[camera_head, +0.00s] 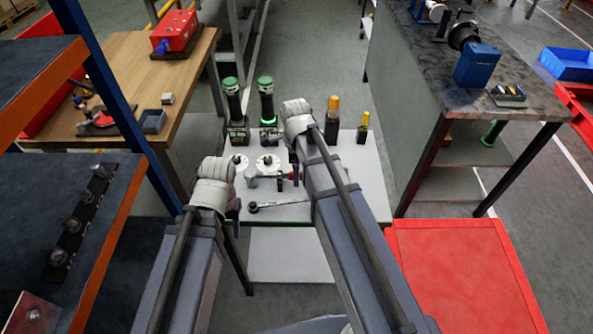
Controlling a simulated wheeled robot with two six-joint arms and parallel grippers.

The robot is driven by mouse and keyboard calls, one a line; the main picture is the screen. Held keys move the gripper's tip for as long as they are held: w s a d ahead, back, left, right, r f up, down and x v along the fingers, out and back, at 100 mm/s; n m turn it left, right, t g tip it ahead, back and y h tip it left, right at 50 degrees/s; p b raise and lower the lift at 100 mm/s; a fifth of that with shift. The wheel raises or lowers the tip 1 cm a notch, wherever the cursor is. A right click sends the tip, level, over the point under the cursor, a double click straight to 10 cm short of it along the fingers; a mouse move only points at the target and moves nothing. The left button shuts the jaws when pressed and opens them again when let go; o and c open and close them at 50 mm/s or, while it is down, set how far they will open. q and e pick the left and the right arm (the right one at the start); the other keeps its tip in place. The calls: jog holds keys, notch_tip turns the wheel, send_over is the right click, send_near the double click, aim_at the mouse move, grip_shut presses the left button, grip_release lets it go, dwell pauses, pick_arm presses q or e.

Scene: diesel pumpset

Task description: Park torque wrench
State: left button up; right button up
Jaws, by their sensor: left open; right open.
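A silver ratchet-style wrench (280,204) lies flat on the white table; I cannot tell for sure that it is the torque wrench. Two upright tools with green tops and black bodies, a left one (233,100) and a right one (267,100), stand in dark holders at the table's back left. My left gripper (235,208) is open at the table's left edge, left of the silver wrench, and mostly hidden by its wrist. My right gripper (293,155) is open above the table's middle, partly hidden by its arm. I see nothing held in either.
A grey and red tool (270,176) lies behind the wrench, near two white discs. Orange-topped (333,118) and yellow-topped (363,128) tools stand at the back right. A blue-orange shelf (100,245) is close on the left, a red cabinet (455,270) on the right.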

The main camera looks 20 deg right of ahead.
notch_tip(320, 180, up, 7)
jog(key=p, duration=0.6)
jog(key=shift+a, duration=0.1)
jog(key=shift+s+a+n, duration=0.2)
jog(key=shift+s+n, duration=0.05)
jog(key=shift+n, duration=0.15)
jog(key=s+a+n, duration=0.5)
jog(key=s+n, duration=0.2)
jog(key=n, duration=0.5)
jog(key=s+a+n+h, duration=0.1)
jog(key=s+a+n, duration=0.4)
jog(key=n, duration=0.7)
jog(key=shift+s, duration=0.85)
